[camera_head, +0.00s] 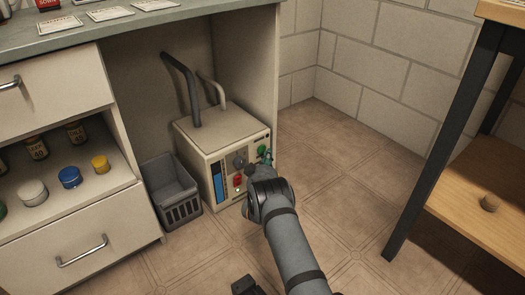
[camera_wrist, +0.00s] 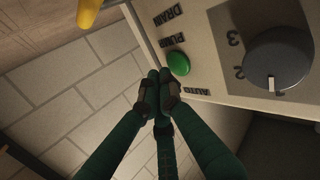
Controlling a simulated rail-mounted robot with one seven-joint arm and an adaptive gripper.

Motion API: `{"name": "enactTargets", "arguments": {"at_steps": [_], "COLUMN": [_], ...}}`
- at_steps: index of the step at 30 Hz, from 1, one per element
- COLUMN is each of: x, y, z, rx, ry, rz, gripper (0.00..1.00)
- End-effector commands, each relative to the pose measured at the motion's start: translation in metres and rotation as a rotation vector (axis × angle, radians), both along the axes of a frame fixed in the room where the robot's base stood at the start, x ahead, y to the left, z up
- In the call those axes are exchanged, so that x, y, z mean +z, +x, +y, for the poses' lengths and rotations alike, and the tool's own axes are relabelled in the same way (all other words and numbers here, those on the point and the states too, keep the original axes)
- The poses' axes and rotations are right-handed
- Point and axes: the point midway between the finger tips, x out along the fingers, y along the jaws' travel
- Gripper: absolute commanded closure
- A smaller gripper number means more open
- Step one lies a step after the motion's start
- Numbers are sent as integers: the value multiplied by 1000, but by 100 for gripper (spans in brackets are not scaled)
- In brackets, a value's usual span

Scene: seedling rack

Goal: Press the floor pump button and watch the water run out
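The pump unit (camera_head: 222,126) is a beige box on the floor under the bench. Its green button (camera_head: 262,149) is at the front panel's upper right. In the wrist view the round green button (camera_wrist: 178,63) stands out near the words PUMP, DRAIN and AUTO. My gripper (camera_head: 266,160) is in front of that panel corner. In the wrist view my gripper (camera_wrist: 158,92) has its dark green fingers drawn together, empty, with the tips just beside and below the button. I cannot tell whether they touch the panel. A blue level strip (camera_head: 219,183) shows on the front. No running water is visible.
A grey dial (camera_wrist: 278,62) is on the panel beside the button. A red switch (camera_head: 238,181) is lower on the front. A grey crate (camera_head: 172,190) stands left of the unit. A wooden shelf stand (camera_head: 480,205) is at right. Tiled floor (camera_head: 340,180) between is clear.

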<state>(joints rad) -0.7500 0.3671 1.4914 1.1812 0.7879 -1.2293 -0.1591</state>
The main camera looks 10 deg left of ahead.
Motion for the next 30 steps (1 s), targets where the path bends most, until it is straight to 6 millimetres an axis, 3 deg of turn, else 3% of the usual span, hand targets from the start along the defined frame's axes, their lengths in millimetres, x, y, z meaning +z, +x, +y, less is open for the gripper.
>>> {"name": "enactTargets", "arguments": {"at_steps": [30], "x": [0], "y": [6], "z": [6], "rx": [0], "ry": [0], "rz": [0], "gripper": [100]}}
